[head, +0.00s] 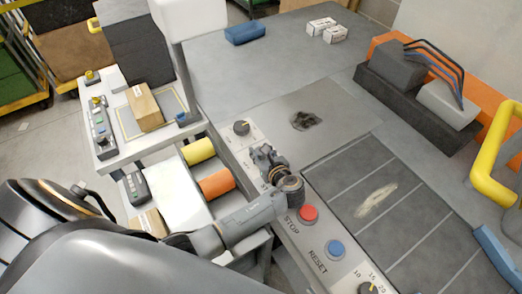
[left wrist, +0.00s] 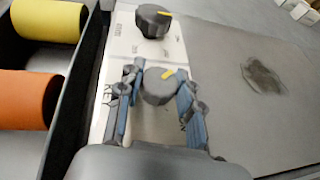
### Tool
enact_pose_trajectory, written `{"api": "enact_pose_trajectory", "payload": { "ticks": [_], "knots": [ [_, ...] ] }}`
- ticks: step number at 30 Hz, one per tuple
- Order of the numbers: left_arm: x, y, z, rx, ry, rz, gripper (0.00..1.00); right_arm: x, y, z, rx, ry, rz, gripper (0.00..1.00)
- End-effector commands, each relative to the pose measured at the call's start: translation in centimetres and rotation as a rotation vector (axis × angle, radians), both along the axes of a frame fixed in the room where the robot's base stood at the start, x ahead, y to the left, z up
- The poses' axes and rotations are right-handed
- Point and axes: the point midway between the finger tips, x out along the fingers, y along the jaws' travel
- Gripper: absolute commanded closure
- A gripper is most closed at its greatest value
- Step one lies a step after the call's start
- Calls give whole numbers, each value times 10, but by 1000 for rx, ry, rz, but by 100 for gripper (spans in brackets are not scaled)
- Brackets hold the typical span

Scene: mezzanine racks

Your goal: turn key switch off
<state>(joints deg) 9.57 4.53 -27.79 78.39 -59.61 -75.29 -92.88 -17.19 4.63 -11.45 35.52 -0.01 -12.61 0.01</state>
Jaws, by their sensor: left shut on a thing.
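The key switch (left wrist: 157,88) is a round dark grey knob with a yellow pointer mark on a light panel, beside a partly covered "KEY" label. In the left wrist view its yellow mark lies at the upper right of the knob. My left gripper (head: 266,158) is over the panel, and its two fingers (left wrist: 160,76) stand on either side of the knob, shut on it. In the head view the gripper hides the key switch. My right gripper is not in view.
A second dark knob (head: 241,127), red STOP button (head: 308,213), blue RESET button (head: 336,248) and a numbered dial (head: 370,288) share the panel. Yellow (head: 198,151) and orange (head: 216,184) rollers lie to the left. A yellow rail (head: 490,150) stands at right.

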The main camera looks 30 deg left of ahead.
Motion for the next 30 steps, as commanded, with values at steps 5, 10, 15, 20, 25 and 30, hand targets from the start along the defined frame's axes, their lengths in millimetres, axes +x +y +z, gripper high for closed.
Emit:
{"api": "enact_pose_trajectory", "payload": {
  "ticks": [5,10,15,20,25,30],
  "knots": [
    [1,1,2,2,-3,33,96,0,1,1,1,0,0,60],
    [1,2,1,2,-3,42,96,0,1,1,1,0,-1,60],
    [1,2,1,2,-3,42,96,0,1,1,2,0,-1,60],
    [1,2,1,3,-3,41,52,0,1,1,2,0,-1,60],
    [1,1,1,1,-1,40,41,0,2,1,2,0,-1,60],
    [0,0,0,0,0,39,41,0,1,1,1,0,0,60]
  ]
}}
